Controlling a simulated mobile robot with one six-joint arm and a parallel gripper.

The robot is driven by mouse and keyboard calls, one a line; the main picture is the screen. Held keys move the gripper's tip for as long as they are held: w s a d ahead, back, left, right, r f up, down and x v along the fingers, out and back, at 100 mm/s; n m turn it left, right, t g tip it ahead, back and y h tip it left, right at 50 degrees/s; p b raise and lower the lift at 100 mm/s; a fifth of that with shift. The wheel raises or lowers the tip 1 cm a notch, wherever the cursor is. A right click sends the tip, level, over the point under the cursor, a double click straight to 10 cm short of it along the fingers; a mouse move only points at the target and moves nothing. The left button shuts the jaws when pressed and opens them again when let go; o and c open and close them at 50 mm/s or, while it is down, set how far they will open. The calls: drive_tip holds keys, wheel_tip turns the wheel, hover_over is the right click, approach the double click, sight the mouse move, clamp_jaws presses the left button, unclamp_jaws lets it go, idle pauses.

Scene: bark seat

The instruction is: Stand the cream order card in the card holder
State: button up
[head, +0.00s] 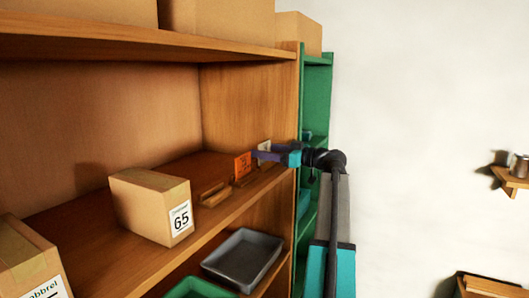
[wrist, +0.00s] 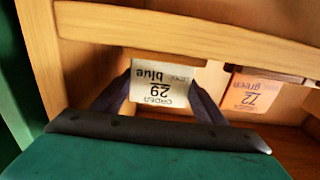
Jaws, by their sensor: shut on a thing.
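The cream order card (wrist: 160,85) reads "ORDER 29 blue" and shows upside down in the wrist view. My gripper (wrist: 160,92) has one dark finger at each side edge of it and is shut on it. In the head view, my gripper (head: 264,156) is at the right end of the middle shelf, with a bit of the cream card (head: 264,145) showing above the fingers. A low wooden card holder (head: 213,194) stands empty on the shelf, left of the orange card. Whether the cream card's lower edge sits in a holder is hidden.
An orange card (head: 242,166) reading "72 green" stands upright close beside the cream card; it also shows in the wrist view (wrist: 249,92). A cardboard box marked 65 (head: 150,205) stands further left on the shelf. The wooden side panel (head: 250,100) is close to my gripper.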

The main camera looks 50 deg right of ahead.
drive_tip(key=shift+f+b, duration=0.4)
drive_tip(key=shift+b, duration=0.2)
idle(0.3)
drive_tip(key=o, duration=1.4)
drive_tip(key=shift+a, duration=0.1)
drive_tip(key=shift+r, duration=0.25)
drive_tip(key=shift+r, duration=3.35)
drive_tip(key=shift+r, duration=0.1)
